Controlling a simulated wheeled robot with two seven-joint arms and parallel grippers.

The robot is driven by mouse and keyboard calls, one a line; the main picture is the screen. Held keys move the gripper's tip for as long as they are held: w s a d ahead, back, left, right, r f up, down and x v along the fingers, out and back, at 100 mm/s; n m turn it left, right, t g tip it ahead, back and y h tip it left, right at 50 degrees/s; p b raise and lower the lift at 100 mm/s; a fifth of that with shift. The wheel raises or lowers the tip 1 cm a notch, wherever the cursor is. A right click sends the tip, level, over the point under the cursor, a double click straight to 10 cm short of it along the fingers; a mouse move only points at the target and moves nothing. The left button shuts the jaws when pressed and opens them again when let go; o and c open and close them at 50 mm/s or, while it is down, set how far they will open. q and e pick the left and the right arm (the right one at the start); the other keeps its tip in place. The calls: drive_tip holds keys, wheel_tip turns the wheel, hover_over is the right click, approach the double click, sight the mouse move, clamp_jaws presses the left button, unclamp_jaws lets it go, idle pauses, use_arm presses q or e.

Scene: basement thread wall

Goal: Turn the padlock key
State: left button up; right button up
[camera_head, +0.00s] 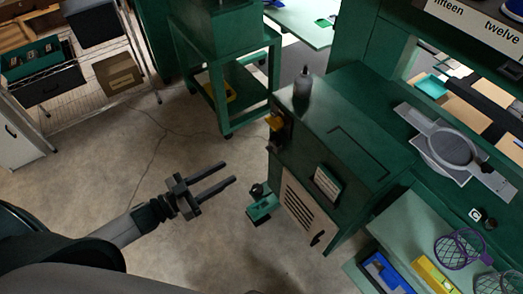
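My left gripper (230,173) comes in from the left, above the concrete floor. Its two dark fingers are parallel and apart, with nothing between them. They point right, toward a dark green cabinet (345,150) and stop short of it. I cannot make out a key. My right gripper is not in view.
A green bracket-like part (263,204) sticks out low by the cabinet. A dark bottle (303,83) stands on top. A wire shelf (85,80) with boxes is at upper left, and a green stand (225,60) behind. Floor around my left gripper is clear.

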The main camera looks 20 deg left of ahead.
sight(267, 150)
use_arm(q)
drive_tip(key=p+x, duration=0.4)
drive_tip(key=x, duration=0.8)
drive_tip(key=shift+w+d+r, duration=0.1)
drive_tip(key=shift+w+d, duration=0.15)
drive_tip(key=shift+w, duration=0.05)
drive_tip(key=shift+x, duration=0.75)
clamp_jaws()
